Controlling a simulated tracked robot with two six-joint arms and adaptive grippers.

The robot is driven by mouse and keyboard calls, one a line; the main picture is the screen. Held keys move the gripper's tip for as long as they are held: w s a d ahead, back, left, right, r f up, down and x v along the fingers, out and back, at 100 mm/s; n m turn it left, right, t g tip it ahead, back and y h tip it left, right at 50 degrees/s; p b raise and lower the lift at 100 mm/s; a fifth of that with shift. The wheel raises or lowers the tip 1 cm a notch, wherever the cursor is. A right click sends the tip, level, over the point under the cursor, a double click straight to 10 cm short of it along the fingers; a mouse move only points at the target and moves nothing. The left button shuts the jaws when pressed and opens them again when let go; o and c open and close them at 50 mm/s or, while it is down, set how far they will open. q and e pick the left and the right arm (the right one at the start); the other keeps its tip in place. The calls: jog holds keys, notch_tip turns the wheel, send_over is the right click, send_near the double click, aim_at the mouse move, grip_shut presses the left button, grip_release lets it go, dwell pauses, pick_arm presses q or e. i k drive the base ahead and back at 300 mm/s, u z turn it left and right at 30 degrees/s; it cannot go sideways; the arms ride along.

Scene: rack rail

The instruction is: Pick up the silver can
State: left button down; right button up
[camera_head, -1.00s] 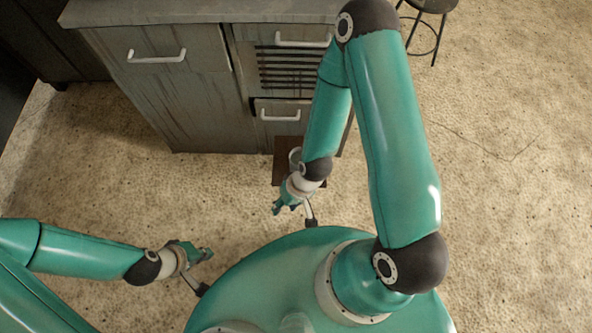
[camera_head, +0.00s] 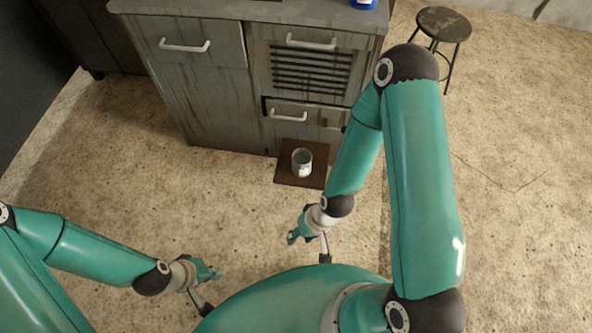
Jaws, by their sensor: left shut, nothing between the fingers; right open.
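The silver can (camera_head: 302,163) stands upright on a dark brown square board (camera_head: 287,175) on the floor, in front of the grey cabinet. My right gripper (camera_head: 293,237) is open and empty, nearer to me than the can and apart from it. My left gripper (camera_head: 217,272) is shut and empty, low and to the left, well away from the can. Nothing hides the can in the head view.
The grey cabinet (camera_head: 215,100) with white-handled drawers stands right behind the board. A blue object (camera_head: 363,4) is on its top at the picture's edge. A round stool (camera_head: 443,25) stands at the back right. The speckled floor (camera_head: 110,170) to the left is clear.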

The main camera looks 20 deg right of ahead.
aim_at(302, 157)
jog(key=z, duration=0.15)
jog(key=i, duration=0.9)
jog(key=u, duration=0.1)
